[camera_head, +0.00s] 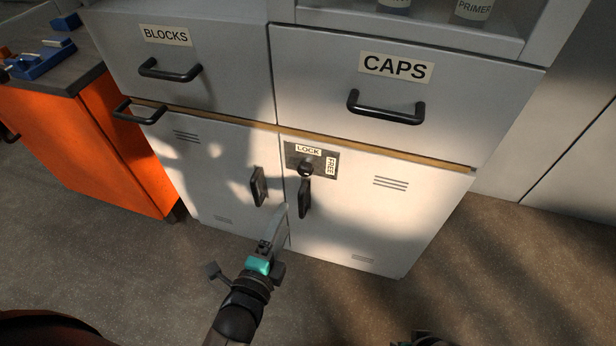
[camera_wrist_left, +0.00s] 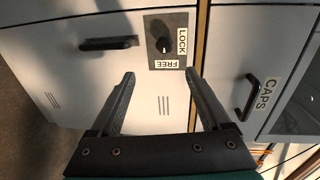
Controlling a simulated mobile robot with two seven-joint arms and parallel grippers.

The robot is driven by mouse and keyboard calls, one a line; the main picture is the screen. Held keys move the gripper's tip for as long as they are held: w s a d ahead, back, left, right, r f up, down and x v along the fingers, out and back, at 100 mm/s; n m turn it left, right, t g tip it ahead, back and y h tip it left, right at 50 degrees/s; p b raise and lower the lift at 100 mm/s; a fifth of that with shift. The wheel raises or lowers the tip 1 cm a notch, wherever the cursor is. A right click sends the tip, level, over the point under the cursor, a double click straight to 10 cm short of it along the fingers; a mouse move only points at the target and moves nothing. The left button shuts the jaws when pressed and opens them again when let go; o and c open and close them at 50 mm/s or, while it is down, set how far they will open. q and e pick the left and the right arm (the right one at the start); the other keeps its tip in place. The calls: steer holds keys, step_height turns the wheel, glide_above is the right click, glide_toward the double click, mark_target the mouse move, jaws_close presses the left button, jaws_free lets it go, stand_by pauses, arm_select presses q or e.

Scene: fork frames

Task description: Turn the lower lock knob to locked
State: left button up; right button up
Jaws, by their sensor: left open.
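The lower lock knob (camera_head: 305,169) is a small dark round knob on a grey lock plate (camera_head: 291,160) on the right lower cabinet door. The plate has a LOCK label (camera_head: 308,150) above the knob and a FREE label (camera_head: 331,166) to its right. The knob (camera_wrist_left: 164,45) also shows in the left wrist view, beyond the fingertips; which label it points to is too small to be sure. My left gripper (camera_head: 282,212) is open and empty, below the knob and apart from it. Its spread fingers (camera_wrist_left: 160,77) show in the wrist view. A dark part at the bottom edge may be my right gripper (camera_head: 425,339).
Black upright door handles (camera_head: 258,186) and (camera_head: 304,198) flank the door seam, the right one just below the plate. Drawers labelled BLOCKS (camera_head: 166,36) and CAPS (camera_head: 396,68) with bar handles are above. An orange cabinet (camera_head: 125,150) stands left. The floor in front is clear.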

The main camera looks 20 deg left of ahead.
mark_target(304, 173)
arm_select(q)
steer(key=w+b, duration=0.2)
steer(key=w, duration=0.2)
steer(key=w+b, duration=0.1)
steer(key=w, duration=0.4)
steer(key=w+f+b, duration=0.1)
steer(key=w+b, duration=0.1)
steer(key=w, duration=0.3)
steer(key=shift+w+d+b, duration=0.15)
steer(key=shift+b, duration=0.2)
steer(key=shift+w, duration=0.5)
arm_select(e)
steer(key=w+a+r+t, duration=0.1)
steer(key=w+r+t, duration=0.1)
steer(key=r, duration=0.9)
steer(key=shift+w+a+r+t+y, duration=0.15)
steer(key=shift+w+r+t+y, duration=0.2)
steer(key=shift+w, duration=0.2)
arm_select(q)
steer(key=shift+c, duration=0.3)
jaws_close()
arm_select(e)
steer(key=shift+f, duration=0.1)
